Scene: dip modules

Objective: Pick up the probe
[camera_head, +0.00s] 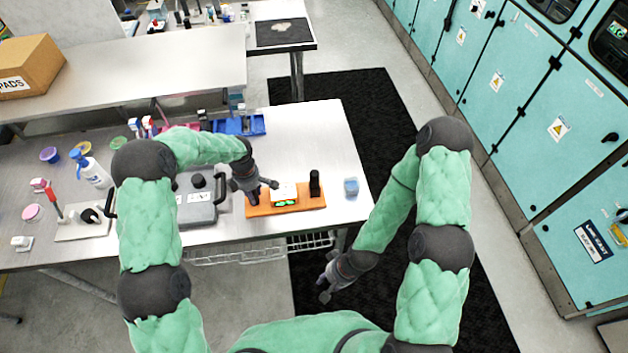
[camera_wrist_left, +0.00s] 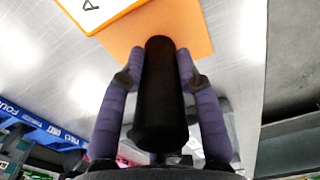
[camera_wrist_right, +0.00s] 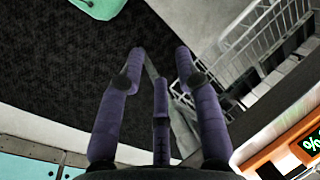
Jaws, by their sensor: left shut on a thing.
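An orange board (camera_head: 255,209) lies near the table's front edge. A white meter (camera_head: 284,190) with a green display is on it, and a black post (camera_head: 315,184) stands at its right end. My left gripper (camera_head: 262,186) is over the board's left part. In the left wrist view, its fingers (camera_wrist_left: 158,65) are shut on a black cylinder, which looks like the probe (camera_wrist_left: 160,100); the orange board shows behind it. In the head view the gripper largely hides this cylinder. My right gripper (camera_head: 327,283) is open and empty, low in front of the table; its fingers show in the right wrist view (camera_wrist_right: 159,60).
A grey case (camera_head: 200,205) stands left of the board, and a small blue block (camera_head: 351,187) sits to its right. Blue bins (camera_head: 238,125) are behind. A wire basket (camera_head: 235,252) hangs under the front edge. Teal cabinets (camera_head: 530,110) line the right side.

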